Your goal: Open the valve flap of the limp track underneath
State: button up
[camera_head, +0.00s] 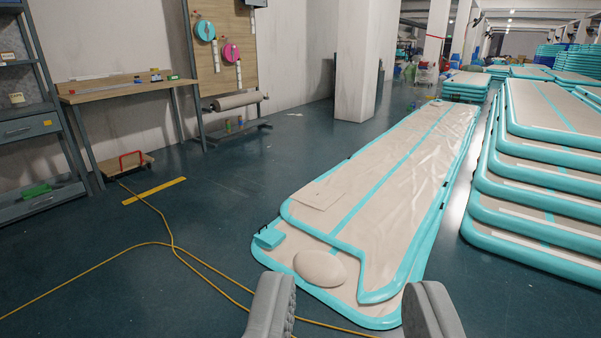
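Two beige tracks with teal edges lie stacked on the floor ahead. The upper track (400,190) looks wrinkled and has a teal centre stripe. The lower track (290,252) shows mainly at its near end, beyond the upper one's edge. A small teal flap-like piece (270,236) sits at the lower track's near left edge; I cannot tell whether it is the valve flap or whether it is open. A beige oval pad (320,267) lies at the near end. My gripper (352,285) is open and empty at the bottom, short of the tracks.
A yellow hose (172,245) crosses the floor at left and front. A tall stack of tracks (545,190) stands at right. A workbench (130,90), shelf (28,130) and pillar (357,60) stand left and behind. A pale sheet (318,196) lies on the upper track.

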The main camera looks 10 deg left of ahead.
aim_at(273, 237)
jog(key=i+j+u, duration=0.15)
jog(key=i+u, duration=0.6)
jog(key=i, duration=0.25)
jog(key=i+l+u, duration=0.2)
jog(key=i+u, duration=0.2)
jog(key=i+j+z, duration=0.2)
jog(key=i+z, duration=0.2)
jog(key=i, duration=0.2)
jog(key=i+j+z, duration=0.4)
jog(key=i, duration=0.15)
jog(key=i+j+z, duration=0.75)
jog(key=i+j, duration=0.15)
jog(key=j, duration=0.25)
